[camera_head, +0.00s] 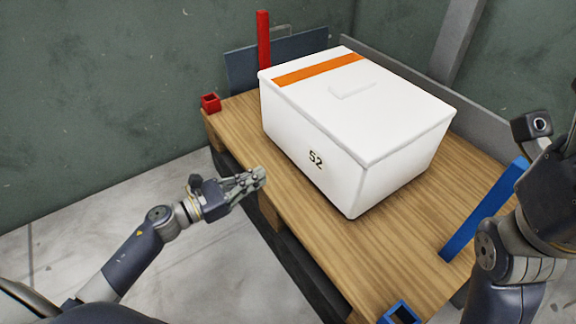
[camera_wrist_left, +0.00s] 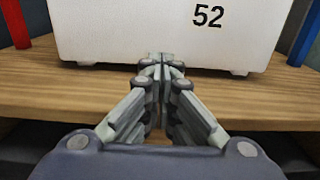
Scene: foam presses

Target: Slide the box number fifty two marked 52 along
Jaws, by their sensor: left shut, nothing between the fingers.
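The white box marked 52 (camera_head: 330,165) stands on a wooden table top (camera_head: 400,215), with an orange stripe across its lid. It also shows in the left wrist view (camera_wrist_left: 150,30), with the number on its facing side. My left gripper (camera_head: 258,178) is shut and empty, at the table's near edge in front of the box's marked side. In the left wrist view its closed fingertips (camera_wrist_left: 161,60) point at the lower part of the box; I cannot tell whether they touch it. My right arm is at the right edge; its gripper fingers are out of view.
A red post (camera_head: 263,40) and a small red square holder (camera_head: 210,103) are at the table's far left end. A blue bar (camera_head: 485,210) and a blue square holder (camera_head: 400,313) are at the near right end. A grey rail (camera_head: 400,68) runs behind the box. Bare wood lies right of the box.

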